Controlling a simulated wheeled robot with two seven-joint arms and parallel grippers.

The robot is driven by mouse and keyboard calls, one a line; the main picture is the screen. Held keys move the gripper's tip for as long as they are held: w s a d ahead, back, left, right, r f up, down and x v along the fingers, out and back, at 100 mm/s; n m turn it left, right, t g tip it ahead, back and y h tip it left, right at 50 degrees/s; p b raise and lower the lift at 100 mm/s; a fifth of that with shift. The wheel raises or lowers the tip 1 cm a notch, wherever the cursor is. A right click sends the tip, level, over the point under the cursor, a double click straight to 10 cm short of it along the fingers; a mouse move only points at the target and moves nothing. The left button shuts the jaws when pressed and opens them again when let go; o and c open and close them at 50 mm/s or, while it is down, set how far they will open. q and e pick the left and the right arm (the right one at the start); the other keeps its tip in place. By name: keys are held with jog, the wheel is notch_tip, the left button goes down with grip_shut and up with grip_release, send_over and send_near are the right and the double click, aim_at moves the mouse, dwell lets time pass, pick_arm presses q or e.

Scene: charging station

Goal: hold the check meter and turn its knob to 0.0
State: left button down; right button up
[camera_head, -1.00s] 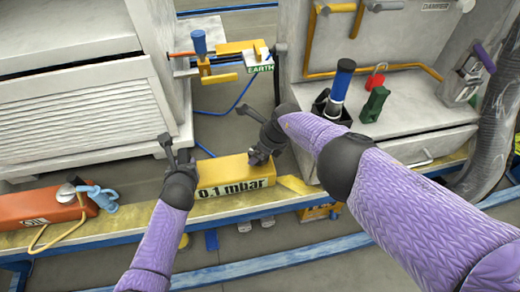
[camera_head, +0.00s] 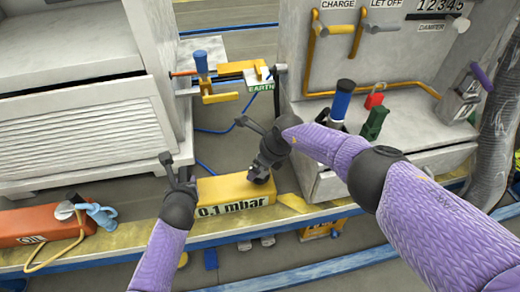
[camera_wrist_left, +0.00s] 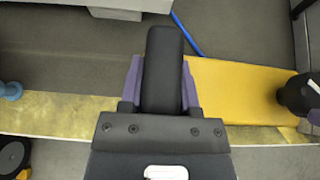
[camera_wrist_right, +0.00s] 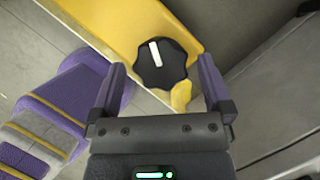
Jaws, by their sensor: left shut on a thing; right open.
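The check meter is a yellow box (camera_head: 230,188) marked "0.1 mbar" on its front, lying on the yellow-topped ledge in the head view. Its dark knob (camera_head: 260,172) is on top at the right end; in the right wrist view the black knob (camera_wrist_right: 161,64) has a white pointer mark. My left gripper (camera_head: 176,168) is at the meter's left end, shut on its black grip (camera_wrist_left: 162,70). My right gripper (camera_wrist_right: 162,78) is open over the knob, one finger toward each side; contact cannot be told.
A red box (camera_head: 40,222) with a blue clip and yellow hose stands on the ledge at left. The grey drawer unit (camera_head: 400,165) is right of the meter, carrying a blue-handled tool (camera_head: 341,102) and a green block (camera_head: 375,122). A blue hose (camera_head: 205,165) lies behind.

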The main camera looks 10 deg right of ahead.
notch_tip(320, 180, up, 8)
jog(key=s+a+m+t+y, duration=0.25)
jog(key=a+m+y, duration=0.2)
jog(key=m, duration=0.35)
jog(key=s+a+m+t+y, duration=0.2)
jog(key=s+a+m+y, duration=0.15)
jog(key=m+y, duration=0.4)
jog(key=s+d+f+m+t+h, duration=0.25)
jog(key=d+m+h, duration=0.3)
jog(key=m, duration=0.75)
jog(key=s+d+f+m+t+h, duration=0.15)
jog(key=d+f+m+h, duration=0.25)
jog(key=d+m, duration=0.55)
jog(key=w+a+f+m, duration=0.1)
jog(key=w+a, duration=0.1)
jog(key=w, duration=0.1)
jog(key=w+a+f, duration=0.2)
jog(key=w, duration=0.1)
jog(key=w+a+f+m, duration=0.1)
jog(key=w+a, duration=0.2)
jog(key=shift+w+f+m+t, duration=0.15)
jog(key=shift+w+m+t, duration=0.1)
jog(key=shift+m+t, duration=0.1)
